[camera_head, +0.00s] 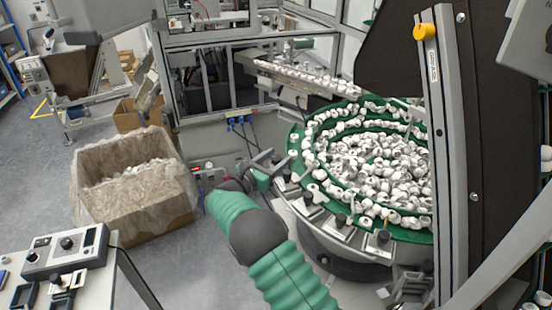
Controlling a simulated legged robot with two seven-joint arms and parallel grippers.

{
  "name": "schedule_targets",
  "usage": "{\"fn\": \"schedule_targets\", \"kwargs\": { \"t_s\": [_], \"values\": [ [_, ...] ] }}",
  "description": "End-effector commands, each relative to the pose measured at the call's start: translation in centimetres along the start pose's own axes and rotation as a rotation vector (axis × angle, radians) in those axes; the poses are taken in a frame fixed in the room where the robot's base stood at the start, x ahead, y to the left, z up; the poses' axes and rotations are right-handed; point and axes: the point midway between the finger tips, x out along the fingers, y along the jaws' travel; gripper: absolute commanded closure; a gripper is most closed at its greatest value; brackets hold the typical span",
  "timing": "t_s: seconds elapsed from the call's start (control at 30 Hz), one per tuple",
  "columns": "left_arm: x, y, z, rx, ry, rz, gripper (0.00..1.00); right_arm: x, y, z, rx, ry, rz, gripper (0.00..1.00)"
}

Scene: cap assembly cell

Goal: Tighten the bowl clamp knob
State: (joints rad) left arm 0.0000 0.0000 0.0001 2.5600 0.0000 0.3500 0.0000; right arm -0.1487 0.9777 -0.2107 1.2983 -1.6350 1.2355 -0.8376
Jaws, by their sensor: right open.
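The green-rimmed feeder bowl (297,158) stands at the right, full of white caps. Several clamps with black knobs sit along its near rim; one knob (383,237) is at the front and another knob (307,198) is further left. I cannot tell which of them is the bowl clamp knob. My right arm, in a green and dark grey sleeve, reaches up from the bottom middle. My right gripper (270,168) is open at the bowl's left edge, close to the leftmost knob (287,175). Contact cannot be made out. My left gripper is out of view.
A cardboard box (160,220) with a plastic liner and white parts stands on the floor at left. A grey control box (65,250) sits on a bench at lower left. A dark panel with a metal rail (440,160) blocks the right side.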

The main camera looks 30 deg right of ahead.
Motion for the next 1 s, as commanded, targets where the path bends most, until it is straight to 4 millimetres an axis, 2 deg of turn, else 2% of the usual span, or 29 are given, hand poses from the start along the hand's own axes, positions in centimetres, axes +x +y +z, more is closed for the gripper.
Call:
{"fn": "schedule_targets", "kwargs": {
  "t_s": [0.17, 0.57, 0.77, 1.0],
  "values": [
    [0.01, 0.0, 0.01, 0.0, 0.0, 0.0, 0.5, -0.04, 0.02, -0.03, 0.0, 0.001, 0.001, 0.48],
    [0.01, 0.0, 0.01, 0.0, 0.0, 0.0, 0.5, -0.08, 0.06, -0.02, 0.0, 0.001, 0.001, 1.0],
    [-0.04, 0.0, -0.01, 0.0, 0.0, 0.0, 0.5, -0.02, 0.1, 0.03, 0.001, -0.001, -0.012, 1.0],
    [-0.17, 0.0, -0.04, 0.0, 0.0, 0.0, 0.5, 0.15, 0.24, 0.12, 0.005, -0.009, -0.154, 1.0]
  ]
}}
